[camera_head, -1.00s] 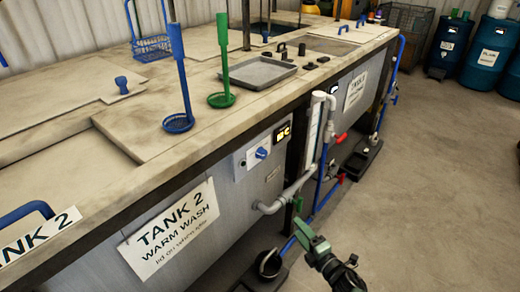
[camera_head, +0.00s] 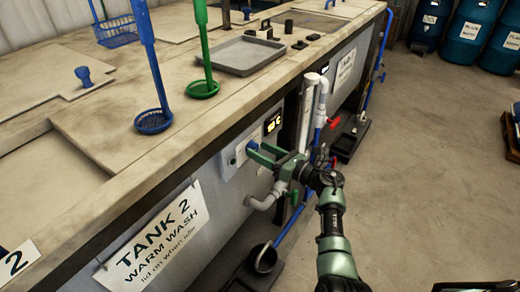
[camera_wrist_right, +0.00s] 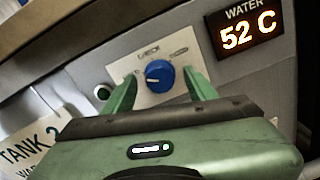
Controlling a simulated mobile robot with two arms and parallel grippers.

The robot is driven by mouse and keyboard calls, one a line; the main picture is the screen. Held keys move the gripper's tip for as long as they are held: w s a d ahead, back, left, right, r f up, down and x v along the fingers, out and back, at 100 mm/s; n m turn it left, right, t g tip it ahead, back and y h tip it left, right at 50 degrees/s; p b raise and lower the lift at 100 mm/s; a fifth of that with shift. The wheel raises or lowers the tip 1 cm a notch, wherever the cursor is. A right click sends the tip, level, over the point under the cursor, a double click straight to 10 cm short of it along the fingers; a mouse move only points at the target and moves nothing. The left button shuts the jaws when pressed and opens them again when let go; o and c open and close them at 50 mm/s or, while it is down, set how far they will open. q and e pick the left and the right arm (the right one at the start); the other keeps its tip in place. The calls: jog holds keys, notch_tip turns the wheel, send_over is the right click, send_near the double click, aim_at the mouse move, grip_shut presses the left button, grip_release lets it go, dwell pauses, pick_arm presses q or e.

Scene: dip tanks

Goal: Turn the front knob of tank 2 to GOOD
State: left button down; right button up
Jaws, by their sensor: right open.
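The front knob of tank 2 is a blue dial (camera_wrist_right: 161,73) on a pale plate (camera_wrist_right: 150,98) on the tank's grey front. The sign (camera_head: 158,237) reads TANK 2 WARM WASH. My left gripper is not in view.
A display (camera_wrist_right: 248,29) reads WATER 52 C, right of the knob. Grey pipes (camera_head: 265,200) and a blue hose stand close below and right of my gripper. The worktop edge overhangs above, with blue and green dippers (camera_head: 200,88) and a tray (camera_head: 248,56) on it. The floor at right is mostly clear.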

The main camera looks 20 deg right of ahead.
jog(key=shift+w+a, duration=0.25)
grip_shut()
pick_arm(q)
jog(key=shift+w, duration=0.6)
